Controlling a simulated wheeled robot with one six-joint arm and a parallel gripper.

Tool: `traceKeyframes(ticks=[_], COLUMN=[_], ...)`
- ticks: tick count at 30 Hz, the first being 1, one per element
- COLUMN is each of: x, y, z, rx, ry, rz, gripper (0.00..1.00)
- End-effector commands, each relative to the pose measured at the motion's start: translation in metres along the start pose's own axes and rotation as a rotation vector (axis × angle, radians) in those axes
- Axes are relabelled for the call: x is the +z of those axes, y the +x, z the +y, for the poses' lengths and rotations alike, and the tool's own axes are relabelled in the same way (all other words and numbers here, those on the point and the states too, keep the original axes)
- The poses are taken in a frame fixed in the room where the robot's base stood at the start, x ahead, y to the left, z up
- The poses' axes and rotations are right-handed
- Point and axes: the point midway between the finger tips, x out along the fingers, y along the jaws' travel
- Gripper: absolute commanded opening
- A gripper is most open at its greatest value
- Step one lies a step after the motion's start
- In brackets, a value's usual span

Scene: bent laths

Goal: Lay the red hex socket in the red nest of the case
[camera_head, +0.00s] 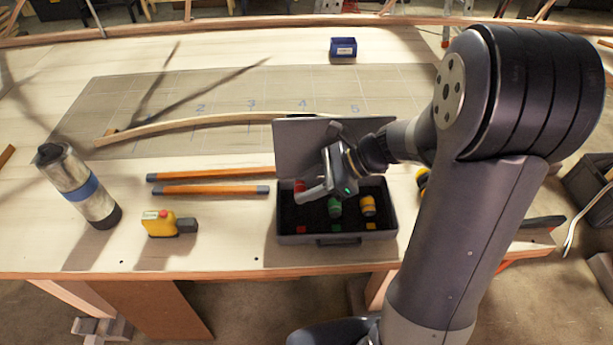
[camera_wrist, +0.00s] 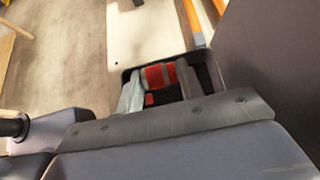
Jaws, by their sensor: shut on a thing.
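The open case (camera_head: 337,239) stands near the table's front edge with its lid (camera_head: 298,142) raised at the back. My gripper (camera_head: 306,198) is low over the left part of the case. In the wrist view my gripper (camera_wrist: 158,88) is shut on the red hex socket (camera_wrist: 157,76), which has a grey band. The socket also shows in the head view (camera_head: 299,185), partly hidden by my gripper. I cannot tell whether it touches the case floor. A green socket (camera_head: 334,207) and a yellow socket (camera_head: 368,205) sit in the case to the right. Red, green and yellow marks line its front.
Two orange bars (camera_head: 212,190) lie left of the case. A yellow tool (camera_head: 160,224) and a steel flask (camera_head: 78,187) stand further left. A bent lath (camera_head: 200,122) lies behind, and a blue bin (camera_head: 343,48) stands far back.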

Motion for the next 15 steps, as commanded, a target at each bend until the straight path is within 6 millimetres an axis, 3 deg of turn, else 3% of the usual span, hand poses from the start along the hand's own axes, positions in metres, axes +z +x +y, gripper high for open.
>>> traceKeyframes(ticks=[15], x=[-0.043], y=[0.030], z=[0.000], rx=[0.000], ry=[0.000], rz=[0.002], gripper=[0.13])
